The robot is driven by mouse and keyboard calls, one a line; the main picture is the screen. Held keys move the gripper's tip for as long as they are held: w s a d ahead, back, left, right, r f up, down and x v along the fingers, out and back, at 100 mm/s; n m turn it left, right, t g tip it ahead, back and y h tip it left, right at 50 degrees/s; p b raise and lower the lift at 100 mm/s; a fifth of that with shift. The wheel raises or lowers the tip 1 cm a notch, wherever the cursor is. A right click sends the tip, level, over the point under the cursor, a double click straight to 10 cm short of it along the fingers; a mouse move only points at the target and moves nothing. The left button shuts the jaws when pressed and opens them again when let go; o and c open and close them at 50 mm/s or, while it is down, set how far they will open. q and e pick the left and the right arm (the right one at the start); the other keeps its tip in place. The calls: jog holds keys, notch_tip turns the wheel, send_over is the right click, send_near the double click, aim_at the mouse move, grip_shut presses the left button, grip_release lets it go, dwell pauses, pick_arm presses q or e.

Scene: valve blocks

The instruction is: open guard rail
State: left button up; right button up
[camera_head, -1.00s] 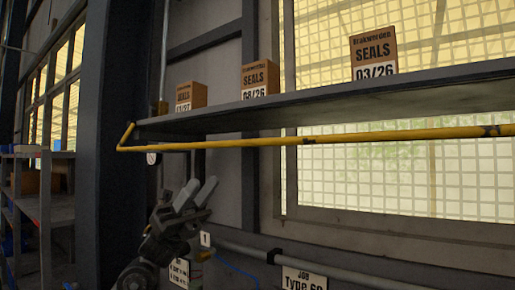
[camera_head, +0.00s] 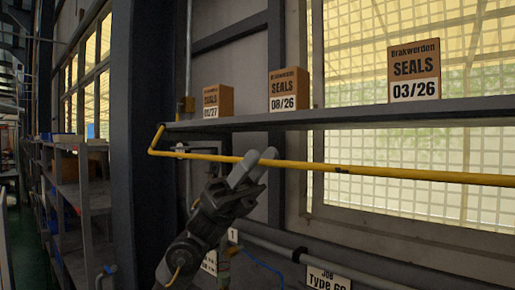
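The yellow guard rail (camera_head: 400,174) runs along the front of a grey shelf (camera_head: 360,115), just below its edge. It bends up to the shelf's left end. My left gripper (camera_head: 262,164) is raised against the rail, left of the rail's middle in view. Its two light grey fingers point up and right and overlap the rail in the picture. A gap shows between the fingers. I cannot tell whether they touch the rail. My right gripper is not in view.
Three cardboard seal boxes stand on the shelf: a left one (camera_head: 218,101), a middle one (camera_head: 289,89) and a right one (camera_head: 414,70). A dark post (camera_head: 148,120) stands left. A pipe and a job label (camera_head: 328,278) are below.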

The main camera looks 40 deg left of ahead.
pick_arm(q)
jog(key=shift+d+r, duration=0.1)
jog(key=shift+d, duration=0.05)
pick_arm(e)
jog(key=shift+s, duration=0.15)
pick_arm(q)
grip_shut()
jog(key=shift+s+n+t, duration=0.1)
jog(key=shift+n+t, duration=0.4)
jog(key=shift+t, duration=0.2)
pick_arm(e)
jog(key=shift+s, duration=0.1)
